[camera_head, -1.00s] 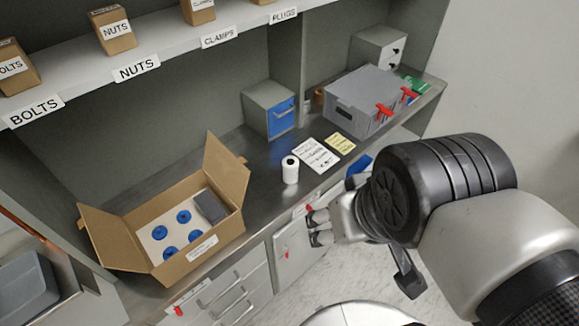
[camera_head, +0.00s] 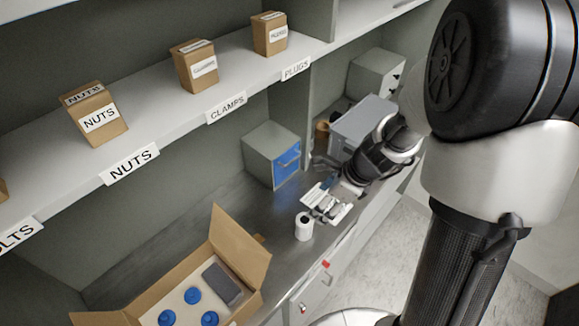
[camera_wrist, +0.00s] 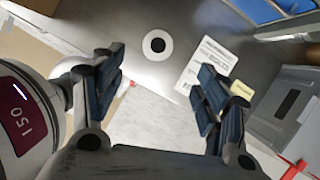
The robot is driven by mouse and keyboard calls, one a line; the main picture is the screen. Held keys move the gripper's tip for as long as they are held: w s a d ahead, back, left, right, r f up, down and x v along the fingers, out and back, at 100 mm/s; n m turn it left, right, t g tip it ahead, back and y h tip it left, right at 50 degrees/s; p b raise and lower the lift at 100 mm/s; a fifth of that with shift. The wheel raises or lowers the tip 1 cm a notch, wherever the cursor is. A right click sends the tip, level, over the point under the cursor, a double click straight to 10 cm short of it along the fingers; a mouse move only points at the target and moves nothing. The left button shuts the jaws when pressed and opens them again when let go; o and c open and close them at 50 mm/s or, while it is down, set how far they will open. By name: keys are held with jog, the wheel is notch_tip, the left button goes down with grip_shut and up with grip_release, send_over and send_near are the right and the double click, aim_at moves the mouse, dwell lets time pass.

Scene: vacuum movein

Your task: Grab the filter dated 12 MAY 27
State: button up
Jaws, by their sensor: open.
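No date of 12 MAY 27 is legible in either view, so I cannot tell which item is that filter. Several blue round-topped items (camera_head: 194,295) sit in an open cardboard box (camera_head: 240,245), beside a dark block (camera_head: 222,283). A white cylinder (camera_head: 304,229) stands upright on the metal counter. The wrist view shows its round top and dark centre (camera_wrist: 157,44) from above. My gripper (camera_head: 325,195) is above the counter near the papers. In the wrist view my gripper (camera_wrist: 157,90) is open and empty, its fingers apart, with the white cylinder beyond them.
A printed sheet (camera_wrist: 207,58) and a yellow note (camera_wrist: 242,91) lie on the counter. A cabinet with a blue drawer (camera_head: 288,164) stands behind, and a grey bin (camera_head: 345,128) stands to the right. Above, a shelf (camera_head: 155,128) holds labelled boxes. Bare metal counter lies left of the cylinder.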

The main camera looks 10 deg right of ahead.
aim_at(306, 219)
jog(key=shift+m, duration=0.3)
jog(key=b+x, duration=0.5)
jog(key=x, duration=0.7)
jog(key=shift+s+d+b, duration=0.15)
jog(key=shift+b, duration=0.25)
jog(key=shift+a+b+x, duration=0.1)
jog(key=shift+b+x, duration=0.8)
jog(key=shift+x, duration=0.65)
jog(key=shift+a+b+x, duration=0.15)
jog(key=shift+b+x, duration=0.7)
jog(key=shift+x, duration=0.65)
jog(key=shift+r, duration=0.1)
jog(key=c, duration=1.2)
